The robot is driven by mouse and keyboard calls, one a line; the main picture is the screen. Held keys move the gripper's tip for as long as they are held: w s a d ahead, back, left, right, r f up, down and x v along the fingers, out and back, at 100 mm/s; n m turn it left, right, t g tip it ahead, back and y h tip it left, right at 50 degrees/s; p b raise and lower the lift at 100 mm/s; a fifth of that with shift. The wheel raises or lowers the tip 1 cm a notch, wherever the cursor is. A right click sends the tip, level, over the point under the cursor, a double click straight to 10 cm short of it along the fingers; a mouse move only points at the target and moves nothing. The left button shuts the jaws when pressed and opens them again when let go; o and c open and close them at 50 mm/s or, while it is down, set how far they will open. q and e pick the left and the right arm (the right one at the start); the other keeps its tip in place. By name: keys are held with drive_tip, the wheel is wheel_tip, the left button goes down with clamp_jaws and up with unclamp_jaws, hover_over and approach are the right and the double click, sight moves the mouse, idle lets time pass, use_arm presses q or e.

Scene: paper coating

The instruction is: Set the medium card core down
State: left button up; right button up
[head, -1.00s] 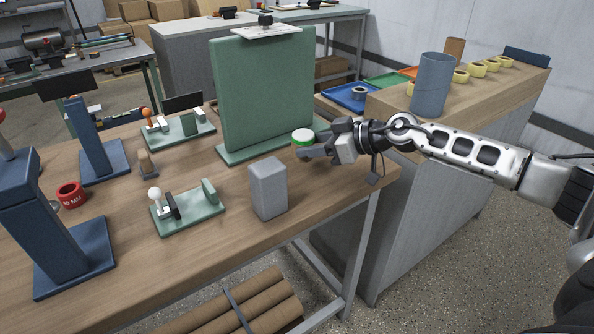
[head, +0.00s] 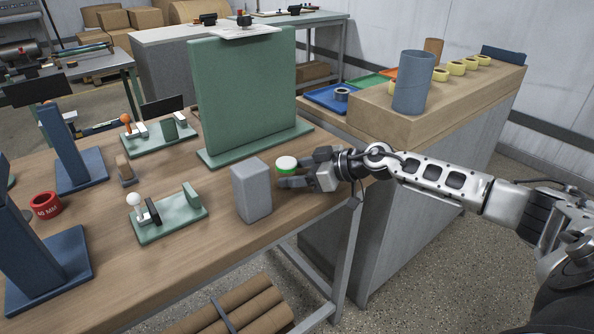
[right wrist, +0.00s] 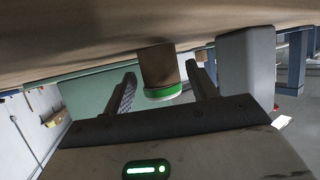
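The medium card core (head: 287,164) shows in the head view as a white top with a green band, at the front right of the bench behind the grey block. In the right wrist view the core (right wrist: 158,66) is a brown cylinder with a green band, its far end at the wooden surface. My right gripper (head: 287,180) is at the core. In the wrist view its fingers (right wrist: 160,82) stand on both sides of the core, with a narrow gap on each side, so it looks open. My left gripper is not in view.
The grey block (head: 251,191) stands close beside the core. A green upright panel (head: 243,90) is behind. A green fixture (head: 168,226) with a white knob and a red ring (head: 45,205) are to the left. A blue-grey tube (head: 413,82) stands on the side counter.

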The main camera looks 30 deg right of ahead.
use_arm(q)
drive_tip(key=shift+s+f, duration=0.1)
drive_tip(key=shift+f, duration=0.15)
use_arm(e)
drive_tip(key=shift+r, duration=0.1)
drive_tip(key=shift+s+d+r, duration=0.1)
drive_tip(key=shift+s+d, duration=0.05)
drive_tip(key=shift+s, duration=0.05)
drive_tip(key=v, duration=0.6)
drive_tip(key=shift+s+d+b, duration=0.25)
drive_tip(key=shift+s+b, duration=0.05)
drive_tip(key=shift+v, duration=0.75)
use_arm(q)
drive_tip(key=p, duration=0.3)
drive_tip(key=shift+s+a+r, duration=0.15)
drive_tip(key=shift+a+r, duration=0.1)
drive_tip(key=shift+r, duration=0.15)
use_arm(e)
drive_tip(key=v, duration=0.3)
drive_tip(key=shift+r, duration=0.3)
